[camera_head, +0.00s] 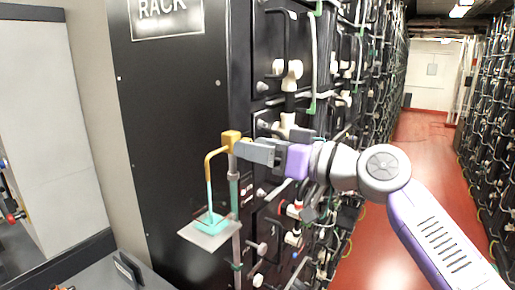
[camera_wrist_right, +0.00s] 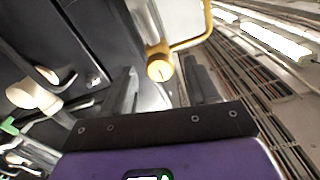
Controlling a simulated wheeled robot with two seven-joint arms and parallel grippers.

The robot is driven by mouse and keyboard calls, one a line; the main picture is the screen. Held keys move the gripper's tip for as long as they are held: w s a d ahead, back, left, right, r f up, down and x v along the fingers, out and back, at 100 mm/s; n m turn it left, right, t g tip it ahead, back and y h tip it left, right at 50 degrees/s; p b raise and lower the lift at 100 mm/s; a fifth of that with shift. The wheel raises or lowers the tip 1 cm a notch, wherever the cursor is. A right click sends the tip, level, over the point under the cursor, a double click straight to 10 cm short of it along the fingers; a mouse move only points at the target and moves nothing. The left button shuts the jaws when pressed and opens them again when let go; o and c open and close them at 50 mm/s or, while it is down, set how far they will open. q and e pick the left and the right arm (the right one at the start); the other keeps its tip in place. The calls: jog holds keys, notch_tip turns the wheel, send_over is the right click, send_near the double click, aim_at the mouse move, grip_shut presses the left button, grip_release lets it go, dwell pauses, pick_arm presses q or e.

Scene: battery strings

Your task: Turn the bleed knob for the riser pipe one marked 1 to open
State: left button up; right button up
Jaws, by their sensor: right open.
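In the wrist view a round yellow knob (camera_wrist_right: 160,66) shows in the gap between the open fingers (camera_wrist_right: 162,72). I cannot tell whether either finger touches it. No number 1 is readable. My left gripper is not in view.
The black rack (camera_head: 175,110) with its "RACK" sign stands close behind the pipe. Racks with cables and pale fittings (camera_head: 292,72) run back along the aisle. The red floor (camera_head: 410,165) is clear. A small dark box (camera_head: 127,268) sits on a grey surface at lower left.

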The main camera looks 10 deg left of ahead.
jog(key=b+v, duration=0.1)
jog(key=v, duration=0.6)
jog(key=shift+d+b, duration=0.15)
jog(key=shift+b, duration=0.25)
